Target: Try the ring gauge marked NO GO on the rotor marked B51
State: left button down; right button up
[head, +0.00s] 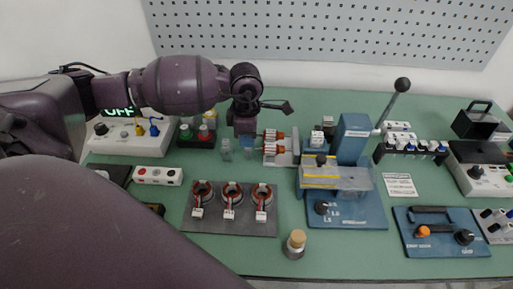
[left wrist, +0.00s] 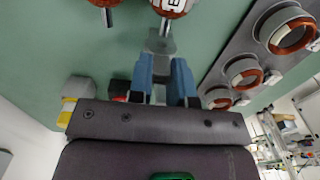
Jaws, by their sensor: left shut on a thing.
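My left gripper (head: 247,150) points down at the back middle of the table, left of the rotors. In the left wrist view its blue fingers (left wrist: 161,85) are shut on a small grey piece (left wrist: 160,42), which may be a ring gauge; no marking is readable. Two rotors, an upper one (head: 271,135) and a lower one (head: 272,149), lie in a pale stand (head: 290,142), red-brown with white labels. Their ends also show at the top of the left wrist view (left wrist: 170,8). I cannot read B51. The held piece appears apart from both. My right gripper is out of view.
A small grey piece (head: 226,147) stands left of the gripper. Three wound stators (head: 232,191) sit on a dark mat (head: 232,224) in front. A blue lever press (head: 351,140) stands right of the rotors. A corked bottle (head: 295,244) is near the front edge.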

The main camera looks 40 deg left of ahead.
pick_arm(q)
notch_tip(320, 180, up, 2)
jog(key=shift+p, duration=0.35)
jog(key=shift+r, duration=0.55)
jog(key=shift+r+p, duration=0.6)
jog(key=shift+r, duration=0.3)
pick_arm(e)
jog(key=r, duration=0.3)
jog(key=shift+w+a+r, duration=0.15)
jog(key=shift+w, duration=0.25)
